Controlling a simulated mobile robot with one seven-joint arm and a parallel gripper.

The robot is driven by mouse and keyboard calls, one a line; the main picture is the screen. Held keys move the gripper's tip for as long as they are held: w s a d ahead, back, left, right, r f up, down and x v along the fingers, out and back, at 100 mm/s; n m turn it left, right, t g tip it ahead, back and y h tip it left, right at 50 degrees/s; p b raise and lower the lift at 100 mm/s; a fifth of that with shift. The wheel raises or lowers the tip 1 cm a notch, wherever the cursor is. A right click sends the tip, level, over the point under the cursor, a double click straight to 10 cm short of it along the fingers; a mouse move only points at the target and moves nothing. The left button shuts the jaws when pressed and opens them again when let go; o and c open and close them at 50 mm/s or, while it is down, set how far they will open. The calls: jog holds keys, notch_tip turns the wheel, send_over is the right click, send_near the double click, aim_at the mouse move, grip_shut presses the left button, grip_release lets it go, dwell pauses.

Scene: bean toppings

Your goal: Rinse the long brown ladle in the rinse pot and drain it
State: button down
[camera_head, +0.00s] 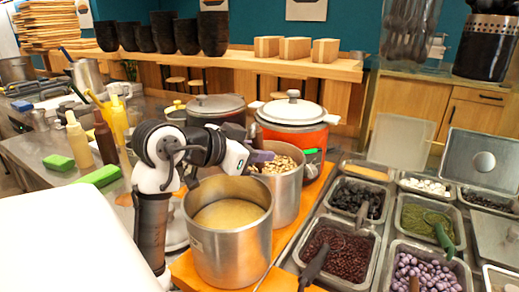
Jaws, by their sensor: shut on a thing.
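My gripper (262,158) is at the end of my white and black arm, over the rear of the near steel pot and beside the pot behind it. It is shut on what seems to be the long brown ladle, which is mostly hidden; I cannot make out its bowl. The near steel pot (218,253) holds a cloudy beige liquid. The steel pot behind it (287,196) holds pale, chunky pieces. I cannot tell for certain which one is the rinse pot.
A red pot with a white lid (291,112) stands behind the steel pots. To the right are steel topping trays with dark red beans (338,252), black pieces (356,199), green bits (428,222) and purple pieces (428,275). Squeeze bottles (78,140) and green sponges (98,176) are at left.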

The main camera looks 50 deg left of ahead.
jog(key=c, duration=1.1)
grip_release()
jog(key=r+p, duration=0.3)
jog(key=s+d+r+p, duration=0.1)
jog(key=r+p, duration=0.2)
jog(key=r, duration=0.1)
jog(key=s+r+p, duration=0.1)
jog(key=r+p, duration=0.2)
jog(key=r, duration=0.1)
jog(key=shift+s+d+r, duration=0.1)
jog(key=shift+d+r, duration=0.05)
jog(key=shift+r, duration=0.1)
jog(key=shift+s+d+r+p, duration=0.1)
jog(key=shift+s+r+p, duration=0.1)
jog(key=shift+r+p, duration=0.3)
jog(key=shift+r, duration=0.1)
